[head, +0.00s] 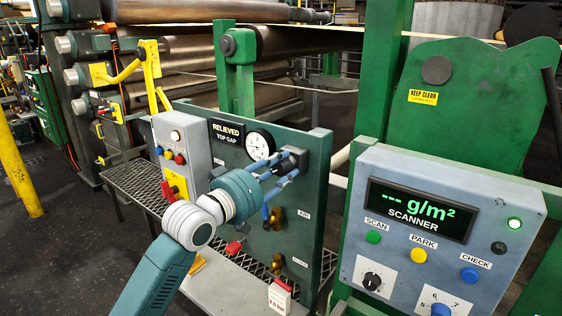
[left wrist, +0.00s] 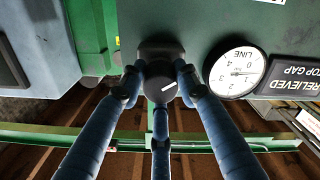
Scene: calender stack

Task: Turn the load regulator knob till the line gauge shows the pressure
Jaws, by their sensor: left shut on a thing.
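The dark load regulator knob (left wrist: 160,82) with a white pointer line sits on the green panel. In the head view the knob (head: 297,157) is partly hidden by my fingers. My left gripper (head: 283,176) is shut on it; in the left wrist view the blue fingers (left wrist: 160,88) close around it from several sides. The round white line gauge (head: 260,144) is just left of the knob. In the left wrist view the gauge (left wrist: 238,72) appears upside down, its needle too small to read surely. My right gripper is not in view.
A card (head: 280,298) reading about 2.0 bar stands below the panel. Brass valves (head: 276,218) and a red handle (head: 235,247) are below my wrist. A grey button box (head: 184,150) is at left, and the scanner box (head: 435,235) at right.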

